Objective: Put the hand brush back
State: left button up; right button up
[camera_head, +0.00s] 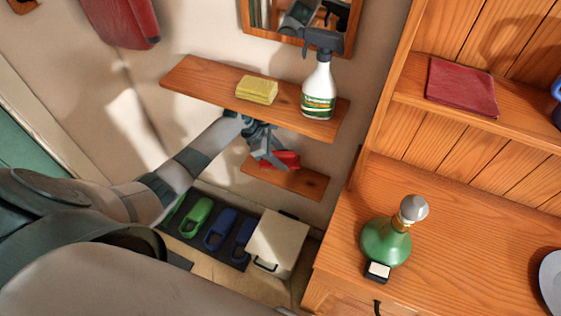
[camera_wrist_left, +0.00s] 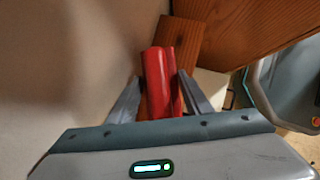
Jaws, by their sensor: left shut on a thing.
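A red thing, which I take to be the hand brush (camera_head: 289,158), is at the lower small wooden shelf (camera_head: 300,182) on the wall. My left gripper (camera_head: 272,158) is shut on it, just under the upper shelf. In the left wrist view the red brush (camera_wrist_left: 160,75) lies between the two fingers of my left gripper (camera_wrist_left: 157,97), with the brown wooden shelf (camera_wrist_left: 183,40) behind it. Its bristles are not visible. I cannot tell whether it touches the lower shelf. My right gripper cannot be made out.
The upper shelf (camera_head: 210,85) holds a yellow sponge (camera_head: 257,89) and a spray bottle (camera_head: 319,90), close above my left gripper. Below are several clogs (camera_head: 197,216) on a dark mat and a cream box (camera_head: 278,242). A wooden dresser (camera_head: 450,215) with a green bottle (camera_head: 386,243) stands right.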

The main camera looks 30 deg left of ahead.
pick_arm(q)
jog(key=shift+f, duration=1.75)
jog(key=o, duration=1.1)
jog(key=shift+f, duration=0.1)
jog(key=shift+s+a+r, duration=0.1)
jog(key=shift+r, duration=0.1)
